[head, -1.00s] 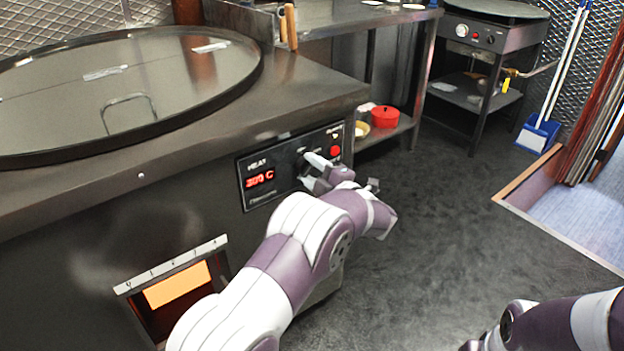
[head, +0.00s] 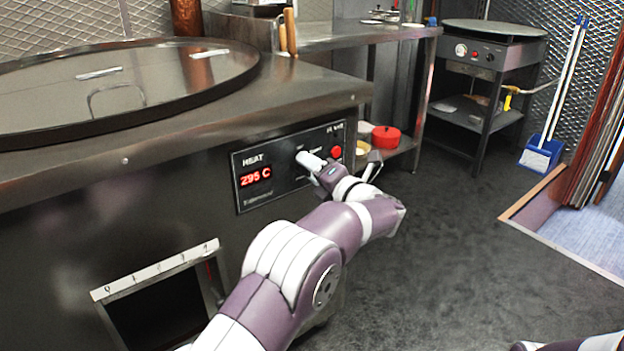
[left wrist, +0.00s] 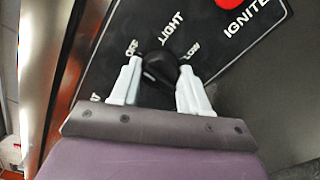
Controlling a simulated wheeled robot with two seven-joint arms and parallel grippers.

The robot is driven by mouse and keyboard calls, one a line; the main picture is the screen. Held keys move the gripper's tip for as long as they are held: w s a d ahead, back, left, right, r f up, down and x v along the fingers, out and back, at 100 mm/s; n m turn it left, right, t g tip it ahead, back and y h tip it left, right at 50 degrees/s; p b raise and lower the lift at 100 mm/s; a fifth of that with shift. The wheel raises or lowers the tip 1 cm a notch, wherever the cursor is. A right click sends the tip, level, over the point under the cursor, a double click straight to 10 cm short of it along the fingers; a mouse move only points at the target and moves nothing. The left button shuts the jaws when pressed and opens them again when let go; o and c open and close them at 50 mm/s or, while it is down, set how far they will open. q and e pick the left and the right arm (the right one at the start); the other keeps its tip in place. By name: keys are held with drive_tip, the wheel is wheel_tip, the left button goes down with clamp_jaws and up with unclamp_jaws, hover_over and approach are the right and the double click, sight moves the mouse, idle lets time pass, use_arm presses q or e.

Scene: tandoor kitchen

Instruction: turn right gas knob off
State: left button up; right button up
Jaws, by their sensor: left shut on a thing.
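The black gas knob (left wrist: 160,68) shows in the left wrist view between my fingers, with printed labels OFF, LIGHT and LOW around it. My left gripper (left wrist: 160,85) is shut on this knob, one pale finger on each side. In the head view my left gripper (head: 311,162) is at the control panel (head: 285,190) on the oven's front, and its fingers hide the knob. I cannot tell exactly which label the knob points to. The panel's red display (head: 256,177) reads 295 C. My right gripper is out of view.
A red ignite button (head: 336,152) sits right of the knob. Below is a dark opening (head: 160,310) in the oven front. A steel shelf table (head: 350,38) with a red pot (head: 386,137) stands behind.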

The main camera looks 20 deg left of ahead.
use_arm(q)
drive_tip(key=shift+f+n+b, duration=0.1)
drive_tip(key=shift+n+b, duration=0.2)
drive_tip(key=shift+b, duration=0.05)
idle(0.3)
drive_tip(key=o, duration=1)
drive_tip(key=shift+o, duration=0.2)
drive_tip(key=p+v, duration=0.4)
drive_tip(key=v, duration=0.8)
drive_tip(key=shift+s+d, duration=0.25)
